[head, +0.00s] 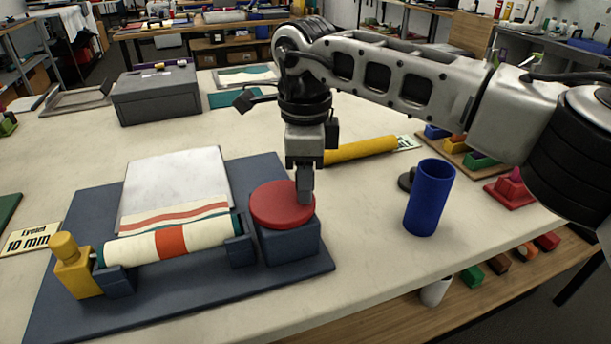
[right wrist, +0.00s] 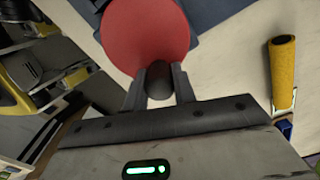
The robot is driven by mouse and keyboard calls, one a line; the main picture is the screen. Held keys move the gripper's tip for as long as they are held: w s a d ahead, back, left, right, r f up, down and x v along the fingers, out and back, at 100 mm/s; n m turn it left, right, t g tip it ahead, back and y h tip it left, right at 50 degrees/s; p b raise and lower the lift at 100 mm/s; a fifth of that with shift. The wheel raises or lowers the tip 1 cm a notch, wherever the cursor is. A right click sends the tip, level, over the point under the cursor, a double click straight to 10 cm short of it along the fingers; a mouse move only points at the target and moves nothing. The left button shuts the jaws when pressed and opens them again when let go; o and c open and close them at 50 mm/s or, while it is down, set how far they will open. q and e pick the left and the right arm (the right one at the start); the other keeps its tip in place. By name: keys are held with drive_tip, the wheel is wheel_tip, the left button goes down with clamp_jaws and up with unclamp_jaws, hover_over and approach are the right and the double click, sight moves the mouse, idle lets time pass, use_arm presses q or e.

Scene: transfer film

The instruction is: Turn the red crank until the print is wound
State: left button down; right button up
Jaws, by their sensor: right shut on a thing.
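The red crank (head: 272,207) is a round disc on a dark blue block (head: 290,243) at the right of a blue base board (head: 210,285). My right gripper (head: 304,192) points down at the disc's right edge. In the right wrist view its two fingers (right wrist: 160,82) are shut on a dark knob at the rim of the red disc (right wrist: 147,35). The print (head: 175,180) is a white sheet with coloured stripes, lying behind a roller (head: 165,243) with an orange-red band. Its striped front edge reaches the roller. My left gripper is not in view.
A yellow post (head: 72,268) stands at the roller's left end. A blue cylinder (head: 430,197) stands upright to the right of the crank. A yellow roll (head: 360,149) lies behind my gripper. A grey box (head: 155,98) sits further back. The table's front edge is close.

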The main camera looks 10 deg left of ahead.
drive_tip(key=shift+r, duration=0.15)
drive_tip(key=o, duration=1)
wheel_tip(320, 180, up, 16)
drive_tip(key=shift+f+p, duration=0.1)
drive_tip(key=shift+p, duration=0.5)
